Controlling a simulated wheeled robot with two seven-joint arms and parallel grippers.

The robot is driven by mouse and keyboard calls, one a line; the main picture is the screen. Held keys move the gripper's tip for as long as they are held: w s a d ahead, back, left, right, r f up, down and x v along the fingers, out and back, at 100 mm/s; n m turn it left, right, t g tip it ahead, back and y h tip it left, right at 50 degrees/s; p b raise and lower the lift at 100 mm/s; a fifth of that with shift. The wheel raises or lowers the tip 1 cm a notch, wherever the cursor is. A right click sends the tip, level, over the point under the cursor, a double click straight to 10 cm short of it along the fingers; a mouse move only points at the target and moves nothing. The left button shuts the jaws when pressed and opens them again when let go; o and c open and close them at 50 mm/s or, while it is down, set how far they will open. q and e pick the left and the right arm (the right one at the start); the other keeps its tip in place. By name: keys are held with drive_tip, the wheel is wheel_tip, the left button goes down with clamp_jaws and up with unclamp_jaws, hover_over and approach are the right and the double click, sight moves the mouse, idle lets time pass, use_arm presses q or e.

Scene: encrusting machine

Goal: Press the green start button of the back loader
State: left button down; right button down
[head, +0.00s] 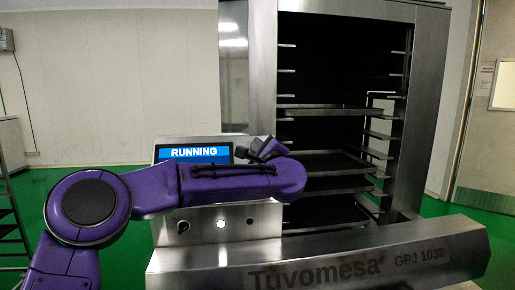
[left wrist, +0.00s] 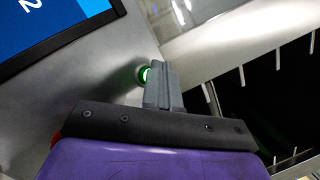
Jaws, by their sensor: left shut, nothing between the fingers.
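The back loader's steel control panel (head: 205,233) stands in front of the rack, with a blue-bannered screen (head: 195,153) reading "RUNNING". In the left wrist view a green-lit round button (left wrist: 143,75) sits on the panel, partly covered by my fingertips. My left gripper (head: 268,149) is shut and empty, at the panel's upper right in the head view. In the left wrist view its grey fingers (left wrist: 160,75) are right at the button and appear to touch it. The green button is hidden in the head view by my purple arm. My right gripper is not in view.
A tall steel rack cabinet (head: 262,70) with several trays (head: 325,163) stands open behind the panel. A slanted steel cover (head: 320,258) marked "Tuvomesa GPJ 1032" crosses the front. A black knob (head: 183,226) and a lit white button (head: 220,223) sit low on the panel.

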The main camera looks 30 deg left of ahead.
use_arm(q)
drive_tip(key=shift+s+d+r+b, duration=0.1)
drive_tip(key=shift+s+d+b, duration=0.05)
drive_tip(key=shift+s+b, duration=0.2)
drive_tip(key=shift+d+r, duration=0.1)
drive_tip(key=shift+r, duration=0.1)
drive_tip(key=shift+s+d+r+b, duration=0.35)
drive_tip(key=shift+s+b, duration=0.1)
drive_tip(key=shift+s, duration=0.05)
drive_tip(key=shift+s+d+r+b, duration=0.6)
drive_tip(key=shift+s+d+r, duration=0.3)
drive_tip(key=shift+s+r, duration=0.25)
